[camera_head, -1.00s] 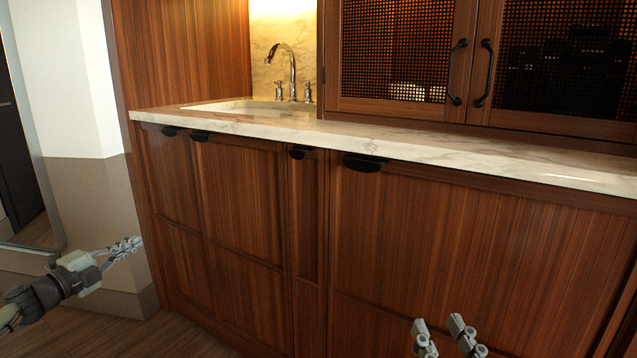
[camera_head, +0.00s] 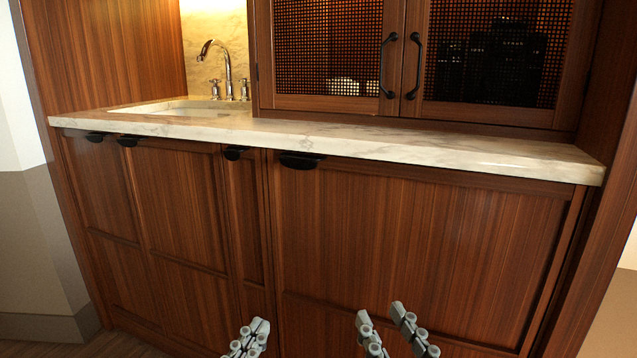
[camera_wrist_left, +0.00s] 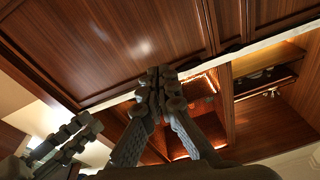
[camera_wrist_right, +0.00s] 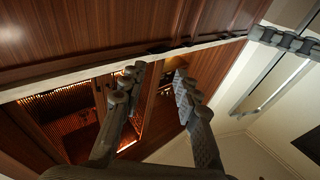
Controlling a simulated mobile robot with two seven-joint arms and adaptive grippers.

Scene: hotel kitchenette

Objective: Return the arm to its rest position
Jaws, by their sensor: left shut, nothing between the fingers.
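My left gripper (camera_head: 262,326) is at the bottom edge of the head view, left of centre, in front of the cabinet doors. Its fingertips meet with nothing between them, as the left wrist view also shows (camera_wrist_left: 160,82). My right gripper (camera_head: 379,312) is at the bottom edge to the right of it. Its two fingers stand apart and the gap is empty; this also shows in the right wrist view (camera_wrist_right: 156,78). Most of both arms is outside the head view.
Wooden lower cabinets (camera_head: 400,240) with black handles (camera_head: 300,160) stand ahead under a marble counter (camera_head: 400,150). A sink (camera_head: 180,108) with a faucet (camera_head: 228,70) is at the left. Upper doors (camera_head: 330,50) stand above. No loose objects lie on the counter.

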